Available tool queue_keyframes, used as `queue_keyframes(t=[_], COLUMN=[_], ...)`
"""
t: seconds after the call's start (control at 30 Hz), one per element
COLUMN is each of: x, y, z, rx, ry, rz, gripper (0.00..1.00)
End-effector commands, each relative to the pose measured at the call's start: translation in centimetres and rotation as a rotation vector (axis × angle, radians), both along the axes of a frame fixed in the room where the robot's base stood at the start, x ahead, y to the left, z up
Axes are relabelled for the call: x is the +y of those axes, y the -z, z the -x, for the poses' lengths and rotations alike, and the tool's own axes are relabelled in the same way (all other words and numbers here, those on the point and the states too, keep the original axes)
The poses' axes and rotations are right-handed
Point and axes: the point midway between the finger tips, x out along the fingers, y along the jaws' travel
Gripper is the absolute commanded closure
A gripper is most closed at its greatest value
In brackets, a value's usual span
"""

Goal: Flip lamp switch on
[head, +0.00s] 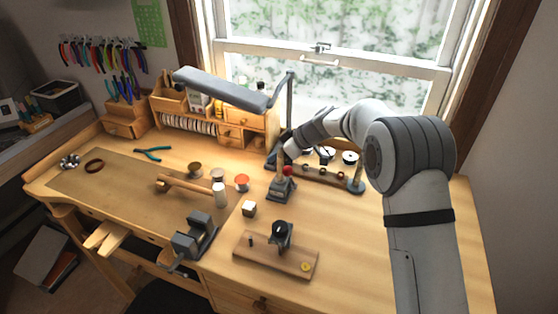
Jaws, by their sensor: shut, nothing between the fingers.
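The desk lamp (225,88) has a long grey-blue head tilted over the back of the workbench. Its thin dark post (289,98) goes down behind my arm. My arm comes in from the right, and my gripper (276,158) is low at the back of the bench, near the foot of the lamp post. The gripper is small and dark here; its fingers are shut and empty. I cannot make out the lamp switch, and the lamp's base is mostly hidden by the gripper and wrist. Whether they touch is unclear.
A small stand with a red knob (287,170) is just in front of the gripper. A wooden organizer (232,128) stands to the left, and a rack (330,176) to the right. A vise (195,237) and wooden board (262,258) are nearer.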

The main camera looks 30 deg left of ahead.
Motion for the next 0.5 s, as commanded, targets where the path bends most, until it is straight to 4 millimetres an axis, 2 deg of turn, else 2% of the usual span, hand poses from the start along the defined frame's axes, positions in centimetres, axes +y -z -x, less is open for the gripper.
queue_keyframes(t=[0.5], x=[0.2], y=[-0.1], z=[-1.1], rx=[0.002], ry=[-0.003], rz=[0.005], gripper=[1.0])
